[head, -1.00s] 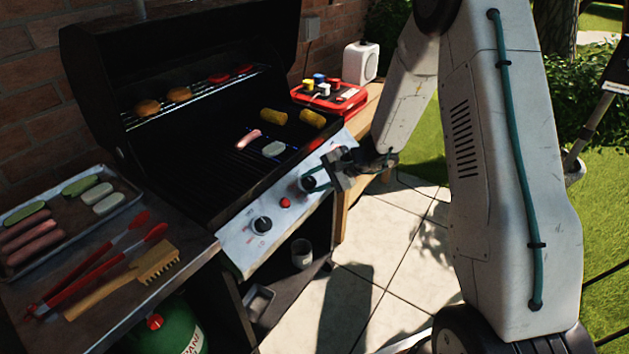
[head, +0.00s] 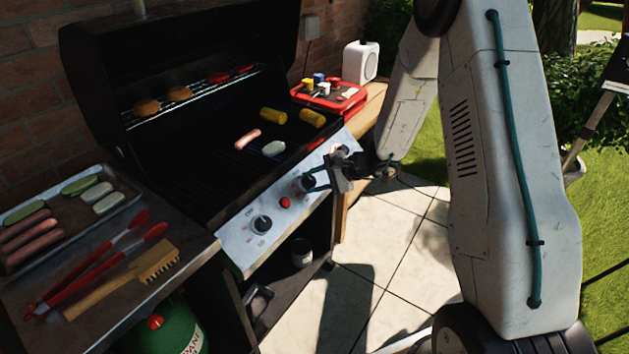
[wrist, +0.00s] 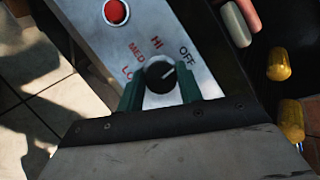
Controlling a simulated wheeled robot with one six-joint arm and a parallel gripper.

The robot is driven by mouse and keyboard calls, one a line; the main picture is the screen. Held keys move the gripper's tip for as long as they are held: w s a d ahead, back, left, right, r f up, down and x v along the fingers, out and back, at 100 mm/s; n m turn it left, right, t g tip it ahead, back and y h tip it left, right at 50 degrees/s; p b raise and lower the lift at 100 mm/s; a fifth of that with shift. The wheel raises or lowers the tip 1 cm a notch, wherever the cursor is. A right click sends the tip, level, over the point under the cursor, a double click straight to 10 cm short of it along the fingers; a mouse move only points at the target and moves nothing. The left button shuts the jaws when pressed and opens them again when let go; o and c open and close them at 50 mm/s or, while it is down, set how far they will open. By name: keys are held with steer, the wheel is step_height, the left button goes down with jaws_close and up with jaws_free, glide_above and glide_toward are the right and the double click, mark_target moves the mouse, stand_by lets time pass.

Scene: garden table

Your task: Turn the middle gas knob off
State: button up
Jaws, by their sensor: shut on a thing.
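The middle gas knob (wrist: 158,75) is black with a white pointer mark, on the grill's silver control panel (wrist: 100,42). In the wrist view its mark points between HI and OFF, nearer OFF. My gripper (wrist: 160,90) has its two green fingers on either side of the knob, shut on it. In the head view my gripper (head: 320,180) is at the front panel and partly covers the middle knob (head: 306,183).
Another knob (head: 262,223) and a red button (head: 285,202) are to the left on the panel. Food lies on the open grill (head: 190,170). A side shelf (head: 185,272) holds tongs, a brush and a food tray. Paved floor (head: 385,270) is clear in front.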

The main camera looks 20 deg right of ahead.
steer(key=o, duration=1)
steer(key=shift+d, duration=0.1)
steer(key=v, duration=0.7)
steer(key=shift+s+d+r, duration=0.15)
steer(key=shift+d+r, duration=0.1)
